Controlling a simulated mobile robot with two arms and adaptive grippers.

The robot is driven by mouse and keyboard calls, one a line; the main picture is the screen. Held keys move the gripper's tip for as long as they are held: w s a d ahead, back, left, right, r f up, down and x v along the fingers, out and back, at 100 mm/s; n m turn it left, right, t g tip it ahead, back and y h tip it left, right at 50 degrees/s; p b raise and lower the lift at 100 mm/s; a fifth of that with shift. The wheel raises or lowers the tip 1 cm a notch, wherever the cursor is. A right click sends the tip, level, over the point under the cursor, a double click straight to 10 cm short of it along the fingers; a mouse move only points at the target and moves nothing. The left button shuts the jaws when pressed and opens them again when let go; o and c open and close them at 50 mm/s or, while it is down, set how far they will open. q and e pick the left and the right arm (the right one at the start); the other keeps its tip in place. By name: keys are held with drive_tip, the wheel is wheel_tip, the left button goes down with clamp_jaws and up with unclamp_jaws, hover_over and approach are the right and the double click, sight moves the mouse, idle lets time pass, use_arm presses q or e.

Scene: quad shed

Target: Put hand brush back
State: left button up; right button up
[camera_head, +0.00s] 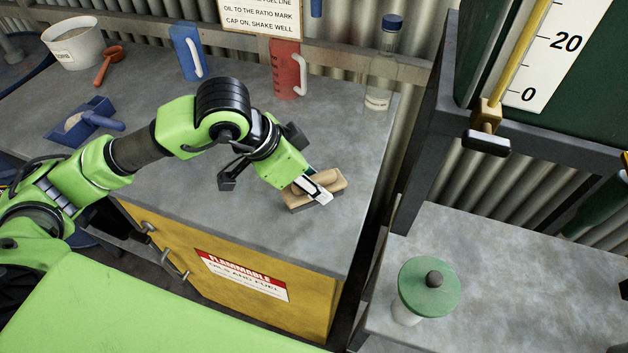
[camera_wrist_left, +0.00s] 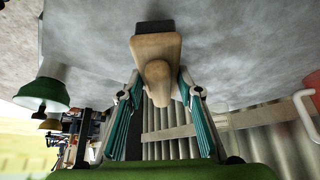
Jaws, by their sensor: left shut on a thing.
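The hand brush (camera_head: 327,183) has a pale wooden body and dark bristles. It is over the right part of the grey workbench (camera_head: 352,135), with the bristle side down. I cannot tell whether it touches the top. My left gripper (camera_head: 318,191) is shut on the brush from above and hides part of it. In the left wrist view the brush (camera_wrist_left: 155,48) has its rounded wooden end between the teal fingers of the gripper (camera_wrist_left: 158,100). My right gripper is not in view.
A blue dustpan (camera_head: 68,128) lies at the bench's left. A white bucket (camera_head: 75,48), red scoop (camera_head: 107,66), blue jug (camera_head: 185,50), red jug (camera_head: 287,68) and clear bottle (camera_head: 382,75) line the back. A green-lidded jar (camera_head: 428,286) stands on the right-hand bench. A gap separates the benches.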

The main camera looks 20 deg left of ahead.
use_arm(q)
drive_tip(key=shift+f+b, duration=0.2)
drive_tip(key=shift+b, duration=0.1)
drive_tip(key=o, duration=1.1)
drive_tip(key=shift+c, duration=0.2)
drive_tip(key=shift+r, duration=0.1)
drive_tip(key=shift+a+r+p, duration=0.1)
drive_tip(key=shift+r+p, duration=0.25)
drive_tip(key=b+v, duration=0.1)
drive_tip(key=v, duration=1)
drive_tip(key=shift+s+r, duration=0.2)
drive_tip(key=shift+a, duration=0.1)
